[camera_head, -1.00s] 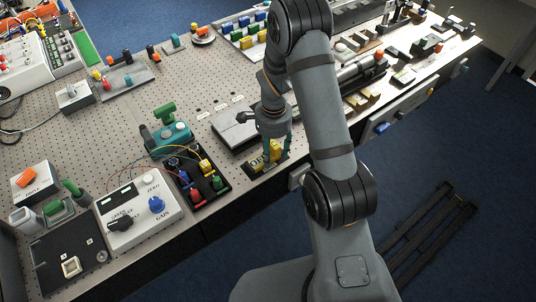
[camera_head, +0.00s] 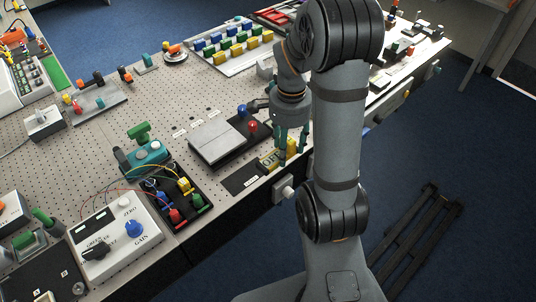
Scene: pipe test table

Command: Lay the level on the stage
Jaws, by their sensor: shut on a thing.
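The yellow level (camera_head: 268,160) is at the front edge of the table, right of a black pad, and partly hidden by my gripper. My gripper (camera_head: 291,152) points down with its teal fingers shut on the level. I cannot tell how far the level is above the tabletop. The stage looks to be the grey plate (camera_head: 216,140) on a dark base, left of my gripper. Its top is bare, and a blue knob and a red knob stand at its right side.
A black pad (camera_head: 243,181) lies in front of the plate. A black tray with coloured plugs (camera_head: 178,195), a teal device (camera_head: 148,154) and a white control box (camera_head: 117,232) stand to the left. Colored blocks on a rack (camera_head: 232,45) are at the back. Perforated tabletop is free behind the plate.

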